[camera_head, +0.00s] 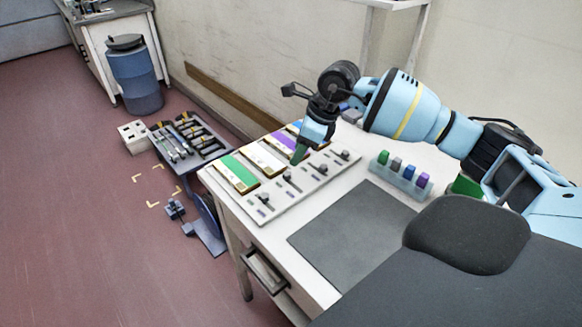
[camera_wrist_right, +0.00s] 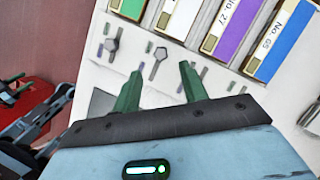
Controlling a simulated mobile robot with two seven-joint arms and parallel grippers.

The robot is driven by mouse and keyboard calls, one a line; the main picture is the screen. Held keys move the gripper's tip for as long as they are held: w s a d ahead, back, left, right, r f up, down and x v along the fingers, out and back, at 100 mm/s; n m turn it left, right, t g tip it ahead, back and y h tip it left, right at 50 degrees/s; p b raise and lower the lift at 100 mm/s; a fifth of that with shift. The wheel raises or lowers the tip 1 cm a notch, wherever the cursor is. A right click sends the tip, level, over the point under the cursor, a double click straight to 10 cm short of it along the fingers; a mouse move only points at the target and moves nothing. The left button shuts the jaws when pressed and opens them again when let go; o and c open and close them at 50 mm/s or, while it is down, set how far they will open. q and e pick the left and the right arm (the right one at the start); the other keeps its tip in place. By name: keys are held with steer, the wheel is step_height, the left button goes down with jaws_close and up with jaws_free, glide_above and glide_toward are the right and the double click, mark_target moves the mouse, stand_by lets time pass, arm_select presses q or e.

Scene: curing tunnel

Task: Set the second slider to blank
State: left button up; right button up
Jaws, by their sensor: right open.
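The slider panel (camera_head: 302,187) lies on the white table, with several dark knobs along it. It also shows in the right wrist view, where the second slider from the left (camera_wrist_right: 160,54) has a grey knob on a slot below the white label. My right gripper (camera_head: 300,155) hangs over the panel and hides part of it. In the wrist view its two green fingers (camera_wrist_right: 159,78) are spread apart with nothing between their tips. The second knob appears ahead of the gap between them. I cannot tell the gripper's height above the panel.
Green (camera_head: 239,170), white (camera_head: 265,157) and purple (camera_head: 281,144) label strips, and a blue one, line the panel's back. A rack with coloured blocks (camera_head: 401,176) and a dark mat (camera_head: 352,230) lie on the table. A tool tray (camera_head: 188,140) stands left.

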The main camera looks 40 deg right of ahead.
mark_target(286, 173)
steer(key=x, duration=0.7)
steer(key=shift+f, duration=0.15)
steer(key=shift+c, duration=0.4)
jaws_close()
